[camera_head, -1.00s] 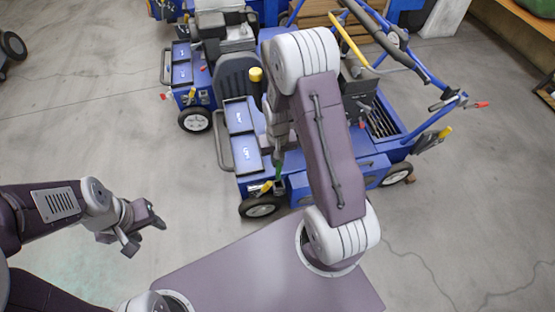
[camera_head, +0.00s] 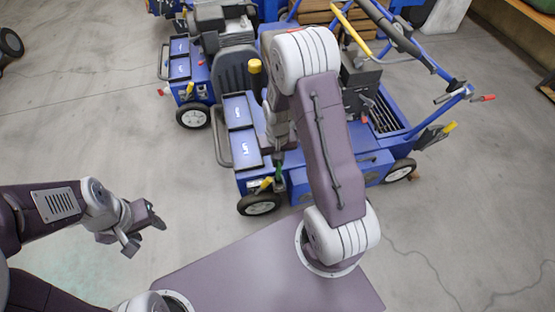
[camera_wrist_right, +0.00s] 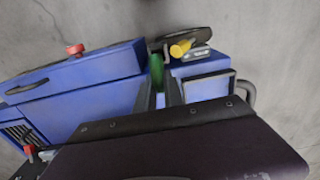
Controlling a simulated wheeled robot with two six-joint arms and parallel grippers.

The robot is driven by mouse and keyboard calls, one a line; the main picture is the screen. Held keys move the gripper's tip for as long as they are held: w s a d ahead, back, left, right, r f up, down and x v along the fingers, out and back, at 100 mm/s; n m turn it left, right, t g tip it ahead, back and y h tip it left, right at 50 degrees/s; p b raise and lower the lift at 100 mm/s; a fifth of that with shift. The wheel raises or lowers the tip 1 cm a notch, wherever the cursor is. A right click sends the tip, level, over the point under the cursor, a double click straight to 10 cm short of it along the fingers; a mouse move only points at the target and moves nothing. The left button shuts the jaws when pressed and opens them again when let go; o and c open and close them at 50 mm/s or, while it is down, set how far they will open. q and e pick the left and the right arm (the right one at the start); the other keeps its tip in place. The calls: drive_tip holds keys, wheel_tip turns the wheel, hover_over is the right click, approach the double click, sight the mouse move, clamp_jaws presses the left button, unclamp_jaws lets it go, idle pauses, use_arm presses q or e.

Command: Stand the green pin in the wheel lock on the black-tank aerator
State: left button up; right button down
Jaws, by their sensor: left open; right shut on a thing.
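The green pin (camera_head: 279,171) is upright in my right gripper (camera_head: 279,158), just above the front corner of the near blue aerator (camera_head: 330,183). In the right wrist view the green pin (camera_wrist_right: 156,72) sits between the fingertips of the right gripper (camera_wrist_right: 158,88). The wheel lock (camera_head: 279,186) is a small bracket beside the front wheel, with a yellow handle (camera_head: 264,185). The pin's lower end is close over the bracket; I cannot tell whether it touches. In the wrist view the yellow handle (camera_wrist_right: 180,48) is right of the pin. My left gripper (camera_head: 133,228) is open and empty over the floor.
The near aerator carries a dark tank (camera_head: 231,72), a yellow cap (camera_head: 255,66) and a handlebar (camera_head: 398,42). A second blue aerator (camera_head: 190,75) stands behind it. A red knob (camera_wrist_right: 75,49) shows in the wrist view. Concrete floor (camera_head: 100,130) at left is clear.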

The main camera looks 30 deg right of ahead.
drive_tip(key=shift+f, duration=0.15)
idle(0.4)
drive_tip(key=shift+f+b, duration=1.65)
drive_tip(key=shift+f, duration=1.05)
drive_tip(key=c, duration=1.4)
unclamp_jaws()
drive_tip(key=shift+o, duration=0.2)
wheel_tip(320, 180, up, 9)
drive_tip(key=p, duration=0.6)
drive_tip(key=shift+r, duration=0.1)
